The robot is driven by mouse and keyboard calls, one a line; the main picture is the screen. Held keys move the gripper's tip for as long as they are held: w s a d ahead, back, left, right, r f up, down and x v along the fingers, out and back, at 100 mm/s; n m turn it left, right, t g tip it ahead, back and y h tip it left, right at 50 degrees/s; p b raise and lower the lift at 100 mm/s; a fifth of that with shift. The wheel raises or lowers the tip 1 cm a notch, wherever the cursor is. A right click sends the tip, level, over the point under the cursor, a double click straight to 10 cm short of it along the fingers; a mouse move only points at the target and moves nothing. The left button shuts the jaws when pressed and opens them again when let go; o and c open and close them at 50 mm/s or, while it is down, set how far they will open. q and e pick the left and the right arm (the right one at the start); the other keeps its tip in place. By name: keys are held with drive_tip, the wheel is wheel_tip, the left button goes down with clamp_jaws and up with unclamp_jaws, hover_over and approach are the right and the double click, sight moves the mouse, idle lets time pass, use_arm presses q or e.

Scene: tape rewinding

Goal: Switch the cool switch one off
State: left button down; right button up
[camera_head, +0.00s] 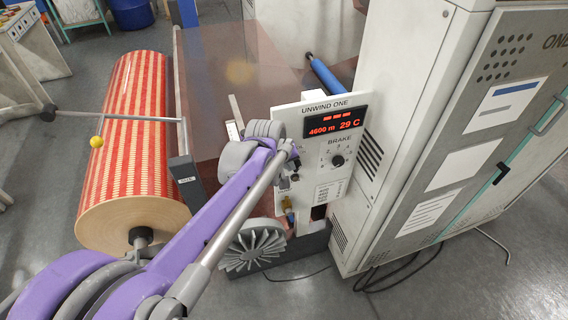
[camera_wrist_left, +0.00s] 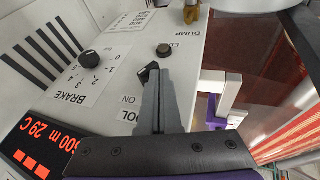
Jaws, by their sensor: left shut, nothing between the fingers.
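The panel marked UNWIND ONE (camera_head: 322,120) stands upright in the middle of the head view. My left gripper (camera_head: 290,170) is at the panel's left edge, its fingers closed and empty. In the left wrist view the closed fingers (camera_wrist_left: 160,95) lie over the panel beside the words COOL and ON. A small black switch (camera_wrist_left: 148,72) shows right at the fingertips; the fingers partly hide it, and I cannot tell whether they touch it or which way it is set. My right gripper is out of view.
The display (camera_head: 335,124) reads 4600 m and 29 C, with a BRAKE knob (camera_head: 338,160) below it. A dark round button (camera_wrist_left: 163,50) and a brass fitting (camera_wrist_left: 190,12) lie beyond the fingertips. A patterned roll (camera_head: 125,140) stands left, a grey cabinet (camera_head: 410,90) right.

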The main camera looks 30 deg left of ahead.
use_arm(q)
drive_tip(key=shift+f+t+h+b, duration=0.3)
drive_tip(key=shift+t+h, duration=0.1)
drive_tip(key=shift+t, duration=0.1)
idle(0.3)
drive_tip(key=shift+w+r+n+t+h, duration=0.1)
drive_tip(key=shift+r+n+t+h, duration=0.4)
drive_tip(key=shift+t+h, duration=0.5)
idle(0.4)
drive_tip(key=shift+r, duration=0.1)
